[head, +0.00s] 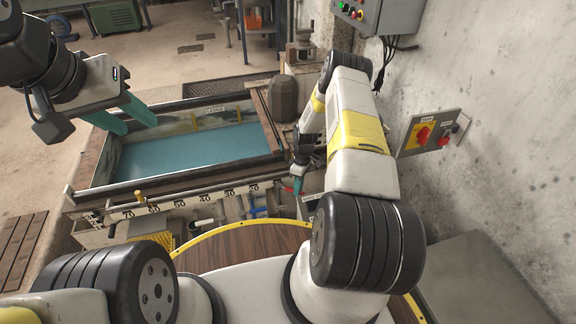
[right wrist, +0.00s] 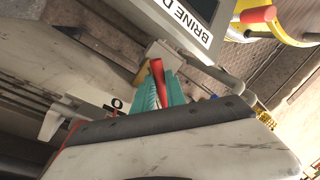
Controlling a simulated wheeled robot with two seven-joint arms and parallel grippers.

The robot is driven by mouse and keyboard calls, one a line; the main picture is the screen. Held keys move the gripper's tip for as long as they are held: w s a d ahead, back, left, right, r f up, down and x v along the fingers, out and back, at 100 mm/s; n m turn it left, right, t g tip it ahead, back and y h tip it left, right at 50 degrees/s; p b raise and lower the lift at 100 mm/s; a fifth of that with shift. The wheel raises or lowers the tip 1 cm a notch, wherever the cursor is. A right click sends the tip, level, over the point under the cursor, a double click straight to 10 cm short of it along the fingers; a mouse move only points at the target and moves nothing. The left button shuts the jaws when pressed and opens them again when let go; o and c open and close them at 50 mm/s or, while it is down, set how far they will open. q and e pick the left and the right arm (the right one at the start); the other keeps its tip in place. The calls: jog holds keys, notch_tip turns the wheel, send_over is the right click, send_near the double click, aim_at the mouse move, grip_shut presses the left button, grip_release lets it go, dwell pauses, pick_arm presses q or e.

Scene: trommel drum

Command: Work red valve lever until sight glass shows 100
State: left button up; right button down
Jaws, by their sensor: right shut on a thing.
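The red valve lever (right wrist: 157,75) shows in the right wrist view between the teal fingers of my right gripper (right wrist: 165,92), which is shut on it. In the head view my right gripper (head: 298,184) is low at the right front corner of the tank, and only a small red bit of the lever (head: 287,189) shows beside it. My left gripper (head: 122,118) is open and empty, its teal fingers apart over the tank's left end. I cannot make out a sight glass reading.
A tank of blue-green liquid (head: 195,150) has a numbered scale (head: 190,198) along its front. A sign reading "BRINE D" (right wrist: 188,22) is close to the right gripper. A concrete wall with a red-knobbed switch panel (head: 432,133) stands at the right.

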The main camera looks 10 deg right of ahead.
jog(key=c, duration=1.4)
grip_release()
jog(key=shift+o, duration=0.2)
notch_tip(320, 180, up, 8)
jog(key=w+d, duration=0.1)
jog(key=shift+f, duration=0.15)
jog(key=shift+w, duration=0.1)
